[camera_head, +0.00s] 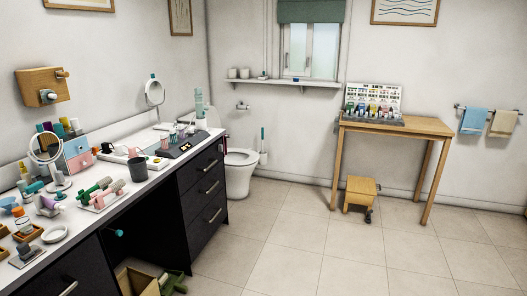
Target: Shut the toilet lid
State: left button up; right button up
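The white toilet (239,172) stands against the back wall, just beyond the far end of the dark vanity. Its bowl opening and seat (240,157) show, so the bowl is uncovered. The raised lid and the tank are mostly hidden behind the vanity and the items on it, and I cannot make out the lid clearly. Neither of my grippers is in the head view.
The vanity (152,183) runs along the left, its top crowded with bottles, cups and mirrors. An open box (137,281) sits on the floor beside it. A wooden table (397,126) with a stool (361,193) stands at right. The tiled floor between is clear.

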aim_at(213, 120)
jog(key=i, duration=2.3)
